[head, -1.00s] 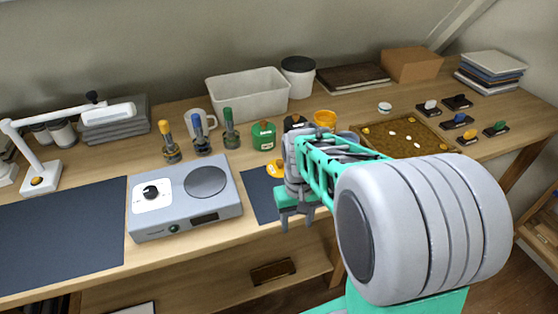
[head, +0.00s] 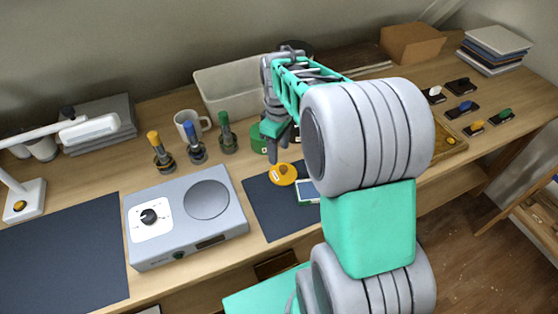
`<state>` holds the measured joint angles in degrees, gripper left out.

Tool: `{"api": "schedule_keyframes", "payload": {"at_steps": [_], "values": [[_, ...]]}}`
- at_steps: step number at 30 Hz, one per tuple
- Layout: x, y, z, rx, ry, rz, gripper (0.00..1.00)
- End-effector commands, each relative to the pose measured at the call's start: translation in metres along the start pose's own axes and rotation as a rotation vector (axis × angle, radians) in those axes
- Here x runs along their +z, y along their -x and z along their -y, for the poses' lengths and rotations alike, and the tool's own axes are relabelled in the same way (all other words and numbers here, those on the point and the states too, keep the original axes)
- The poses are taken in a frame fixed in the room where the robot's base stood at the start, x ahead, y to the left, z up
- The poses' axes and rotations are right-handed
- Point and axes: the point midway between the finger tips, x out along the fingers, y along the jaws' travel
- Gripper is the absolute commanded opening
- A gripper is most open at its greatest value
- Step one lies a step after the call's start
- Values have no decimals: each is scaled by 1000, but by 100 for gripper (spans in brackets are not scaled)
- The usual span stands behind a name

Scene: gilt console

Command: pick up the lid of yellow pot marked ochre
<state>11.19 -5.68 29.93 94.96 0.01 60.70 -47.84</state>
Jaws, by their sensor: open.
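A round yellow lid (head: 282,173) with a knob and a small pale label lies on the dark mat (head: 262,212) right of the grey device. The label is too small to read. My gripper (head: 278,146) is open and points down, seen just above and behind the lid in the picture, with nothing visible between its fingers.
A grey device with a dial (head: 187,216) stands left of the lid. A small flat screen-like item (head: 307,191) lies just right of the lid. Blue (head: 197,140), green and yellow-handled tools, a white mug (head: 190,124) and a pale bin (head: 225,92) stand behind.

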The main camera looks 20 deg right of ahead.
Motion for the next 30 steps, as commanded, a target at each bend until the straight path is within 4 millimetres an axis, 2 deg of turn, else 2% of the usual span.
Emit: {"api": "schedule_keyframes", "payload": {"at_steps": [9, 13, 20, 30], "values": [[12, -48, -8, -5, -20, 5, 50], [11, -69, -9, -3, -18, 2, 50], [10, -73, -8, -1, -17, 1, 50], [9, -73, -8, -1, -16, 1, 23]]}}
